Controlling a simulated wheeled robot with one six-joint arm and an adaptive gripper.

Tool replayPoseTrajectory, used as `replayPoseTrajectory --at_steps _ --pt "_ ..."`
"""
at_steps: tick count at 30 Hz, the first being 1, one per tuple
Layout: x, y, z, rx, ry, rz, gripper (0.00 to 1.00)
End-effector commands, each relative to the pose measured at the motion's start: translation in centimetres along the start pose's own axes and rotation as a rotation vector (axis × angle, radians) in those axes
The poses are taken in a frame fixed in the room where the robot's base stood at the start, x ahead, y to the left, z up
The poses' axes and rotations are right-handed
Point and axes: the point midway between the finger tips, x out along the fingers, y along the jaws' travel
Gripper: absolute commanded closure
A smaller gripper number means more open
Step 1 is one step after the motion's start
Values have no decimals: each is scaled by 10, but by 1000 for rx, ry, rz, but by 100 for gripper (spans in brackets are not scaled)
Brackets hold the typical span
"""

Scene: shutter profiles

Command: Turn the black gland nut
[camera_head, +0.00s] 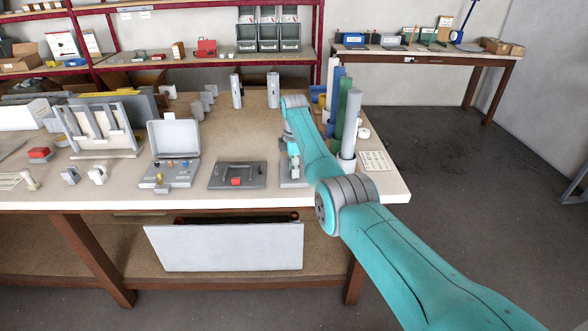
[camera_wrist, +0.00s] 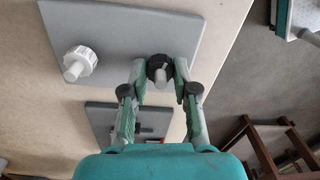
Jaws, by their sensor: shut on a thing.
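The black gland nut (camera_wrist: 158,66) sits on a grey plate (camera_wrist: 125,25) in the wrist view, with a pale cable stub coming out of its middle. My gripper (camera_wrist: 160,69) has one finger on each side of the nut and is shut on it. A white gland nut (camera_wrist: 79,62) with a white stub is on the same plate, to the left and clear of the fingers. In the head view my arm hides most of the plate and the black nut.
A dark board (camera_head: 218,182) with a handle and a red block (camera_head: 236,181) lies left of my gripper. An open grey case (camera_head: 175,138) stands further left. Tall coloured tubes (camera_head: 350,125) stand close to the right of my arm, near the table's right edge.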

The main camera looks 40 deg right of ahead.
Motion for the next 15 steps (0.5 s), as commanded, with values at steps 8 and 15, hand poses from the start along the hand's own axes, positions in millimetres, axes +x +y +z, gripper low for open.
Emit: replayPoseTrajectory --at_steps 8,15 --pt "-1 0 0 0 0 2 100" --pt "0 0 0 0 0 2 46"
